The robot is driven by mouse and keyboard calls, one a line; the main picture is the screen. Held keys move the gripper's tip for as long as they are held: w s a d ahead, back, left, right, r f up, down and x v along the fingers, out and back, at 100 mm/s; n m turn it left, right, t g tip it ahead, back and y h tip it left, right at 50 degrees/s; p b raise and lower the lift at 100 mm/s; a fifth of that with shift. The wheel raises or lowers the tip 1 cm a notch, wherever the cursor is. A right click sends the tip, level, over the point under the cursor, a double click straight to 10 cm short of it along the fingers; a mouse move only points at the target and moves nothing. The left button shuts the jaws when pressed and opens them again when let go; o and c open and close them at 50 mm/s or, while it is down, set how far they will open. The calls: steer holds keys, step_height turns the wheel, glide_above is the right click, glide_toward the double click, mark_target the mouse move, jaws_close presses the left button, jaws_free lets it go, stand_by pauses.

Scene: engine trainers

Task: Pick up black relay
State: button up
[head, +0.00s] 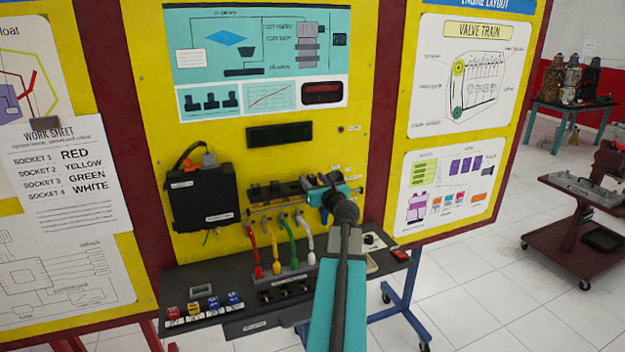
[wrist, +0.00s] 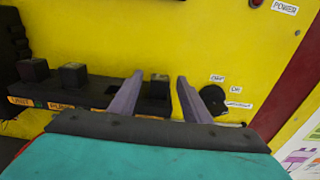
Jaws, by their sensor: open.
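Several black blocks that look like relays sit in a row on a black strip on the yellow panel. In the wrist view, one black relay (wrist: 160,86) shows between the fingers, further off at the strip's right part. Two similar black blocks stand to its left, one nearer (wrist: 74,76) and one at far left (wrist: 33,71). In the head view, the row (head: 275,187) is left of my gripper (head: 323,180), whose body hides the strip's right end. My gripper is open, with nothing between its fingertips that I can see it touching.
A rotary switch (wrist: 214,104) with labels is right of the fingers. Below the strip in the head view, red, yellow, green and white cables (head: 289,240) rise from the dark shelf (head: 215,285). A black box (head: 203,196) hangs at left. Small coloured blocks (head: 203,307) line the shelf's left front.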

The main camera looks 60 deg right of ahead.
steer(key=shift+w+d, duration=0.25)
steer(key=shift+w, duration=0.1)
steer(key=shift+c, duration=0.5)
jaws_close()
